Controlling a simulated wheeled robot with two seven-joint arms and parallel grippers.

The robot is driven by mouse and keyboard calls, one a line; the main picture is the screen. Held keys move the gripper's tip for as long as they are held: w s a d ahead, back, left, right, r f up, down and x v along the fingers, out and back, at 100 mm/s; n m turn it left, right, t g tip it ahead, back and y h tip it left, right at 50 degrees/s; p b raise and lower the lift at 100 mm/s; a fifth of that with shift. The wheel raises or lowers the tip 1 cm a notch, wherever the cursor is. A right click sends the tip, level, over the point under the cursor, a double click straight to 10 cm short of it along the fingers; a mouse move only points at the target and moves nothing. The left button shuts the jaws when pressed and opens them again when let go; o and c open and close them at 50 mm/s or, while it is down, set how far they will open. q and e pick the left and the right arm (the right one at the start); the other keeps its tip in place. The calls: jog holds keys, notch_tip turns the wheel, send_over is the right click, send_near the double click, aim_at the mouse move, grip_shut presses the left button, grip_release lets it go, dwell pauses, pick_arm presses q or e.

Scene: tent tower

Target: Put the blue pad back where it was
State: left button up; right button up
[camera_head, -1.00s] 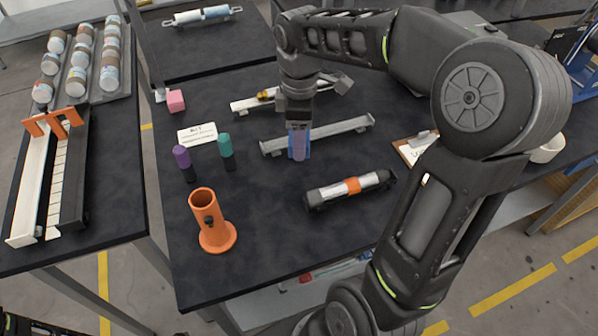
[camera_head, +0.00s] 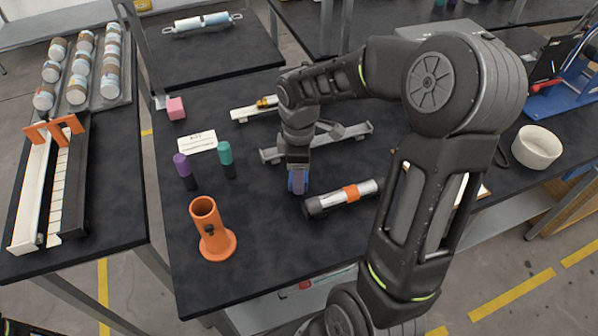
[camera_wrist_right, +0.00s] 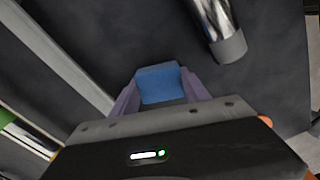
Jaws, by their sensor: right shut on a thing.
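My right gripper (camera_head: 298,184) is shut on the blue pad (camera_head: 304,181) and holds it over the black table, between the grey rail (camera_head: 270,155) and the silver cylinder with an orange band (camera_head: 345,197). In the right wrist view, the blue pad (camera_wrist_right: 160,84) sits between the two purple fingertips, with dark tabletop beyond it. Whether the pad touches the table is hard to tell. My left gripper is not in view.
A purple-capped marker (camera_head: 183,166) and a teal-capped marker (camera_head: 225,154) stand left of the gripper. The front middle of the table is clear.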

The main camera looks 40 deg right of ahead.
jog(key=shift+f, duration=0.25)
jog(key=shift+f, duration=0.15)
jog(key=o, duration=1.2)
notch_tip(320, 180, up, 13)
jog(key=shift+f+b, duration=0.2)
jog(key=shift+b, duration=0.2)
